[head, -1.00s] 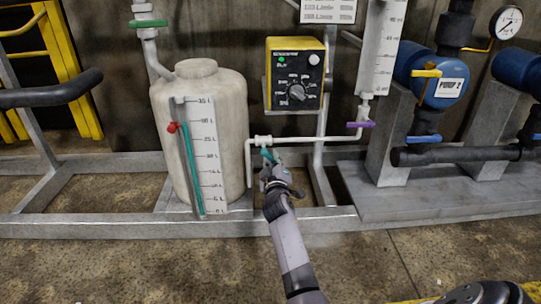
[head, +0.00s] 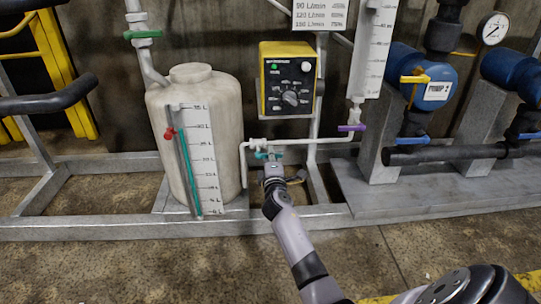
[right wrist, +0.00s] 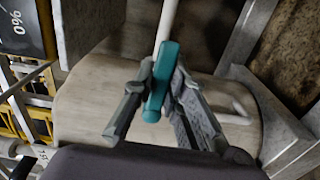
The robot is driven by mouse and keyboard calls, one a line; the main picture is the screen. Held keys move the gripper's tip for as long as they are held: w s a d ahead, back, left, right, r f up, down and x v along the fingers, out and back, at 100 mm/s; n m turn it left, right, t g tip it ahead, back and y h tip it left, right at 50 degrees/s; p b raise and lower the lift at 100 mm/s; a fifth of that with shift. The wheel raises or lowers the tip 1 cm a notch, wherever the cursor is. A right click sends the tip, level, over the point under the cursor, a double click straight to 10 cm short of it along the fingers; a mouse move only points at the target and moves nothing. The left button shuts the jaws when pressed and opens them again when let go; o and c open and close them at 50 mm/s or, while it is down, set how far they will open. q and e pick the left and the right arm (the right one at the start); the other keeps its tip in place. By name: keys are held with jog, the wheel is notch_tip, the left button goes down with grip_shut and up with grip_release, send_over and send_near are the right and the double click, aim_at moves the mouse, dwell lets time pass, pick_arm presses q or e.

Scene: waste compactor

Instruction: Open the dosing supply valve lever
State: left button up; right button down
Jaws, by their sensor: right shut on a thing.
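The teal valve lever (head: 268,155) sits on the thin white pipe to the right of the white dosing tank (head: 225,125), low down near the frame. In the right wrist view the lever (right wrist: 162,80) lies between the two fingers, roughly in line with the white pipe behind it. My right gripper (head: 270,163) is shut on the lever, its arm reaching up from the bottom of the head view. The fingers also show in the right wrist view (right wrist: 156,95). The wrist hides part of the pipe. My left gripper is not in view.
A yellow-black dosing controller (head: 290,80) hangs above the lever. A purple lever (head: 351,128) is to the right, below a scale tube. A grey base frame (head: 100,228) runs along the front. Blue pumps (head: 427,80) stand at the right. The floor in front is clear.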

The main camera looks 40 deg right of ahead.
jog(key=shift+n, duration=0.3)
jog(key=c, duration=1.6)
grip_release()
jog(key=shift+s+a, duration=0.1)
jog(key=v, duration=1.1)
jog(key=shift+s+a, duration=0.1)
jog(key=shift+s, duration=0.3)
